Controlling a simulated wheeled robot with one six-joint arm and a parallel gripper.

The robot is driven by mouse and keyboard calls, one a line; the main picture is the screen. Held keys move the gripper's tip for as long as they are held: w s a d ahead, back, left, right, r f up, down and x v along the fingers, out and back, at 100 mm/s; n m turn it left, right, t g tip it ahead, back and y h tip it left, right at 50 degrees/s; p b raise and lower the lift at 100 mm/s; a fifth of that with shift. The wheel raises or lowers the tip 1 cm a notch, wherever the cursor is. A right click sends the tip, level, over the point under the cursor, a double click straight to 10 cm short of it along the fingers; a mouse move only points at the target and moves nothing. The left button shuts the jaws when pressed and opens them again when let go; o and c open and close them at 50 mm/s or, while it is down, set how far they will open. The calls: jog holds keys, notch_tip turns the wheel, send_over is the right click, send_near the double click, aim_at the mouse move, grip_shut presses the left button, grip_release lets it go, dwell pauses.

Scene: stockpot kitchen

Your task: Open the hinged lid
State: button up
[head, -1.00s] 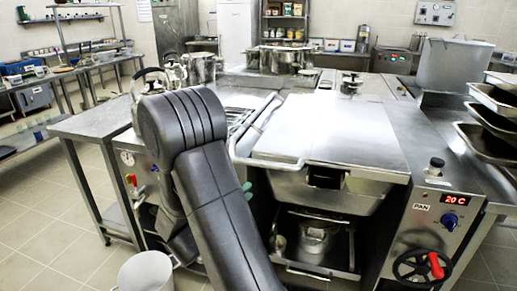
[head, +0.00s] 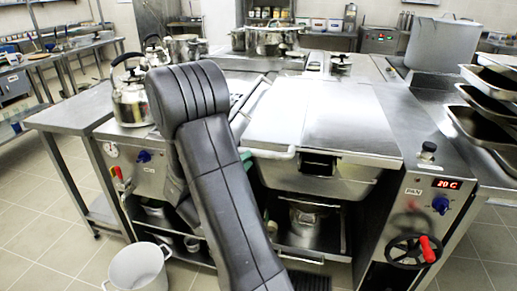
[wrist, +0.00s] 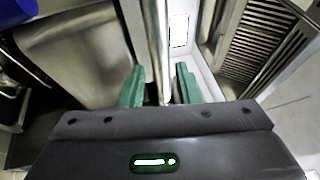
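The hinged lid (head: 345,118) is a flat steel sheet lying closed over the pan (head: 320,182) in the head view. A pale handle bar (head: 266,153) runs along its left side and bends around the front left corner. My gripper (wrist: 160,88) shows two green fingers spread apart in the wrist view. A shiny upright-looking bar (wrist: 157,35) runs between them, with small gaps visible, so the fingers do not look closed on it. In the head view my arm hides most of the gripper; a bit of green shows beside the handle bar.
A kettle (head: 131,98) stands on the left worktop. A white bucket (head: 138,268) is on the floor at front left. A control panel with a red-handled wheel (head: 412,250) is right of the pan. Stacked trays (head: 480,125) and a large pot (head: 443,43) stand at right.

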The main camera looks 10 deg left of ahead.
jog(key=x, duration=0.7)
jog(key=shift+p, duration=0.3)
grip_shut()
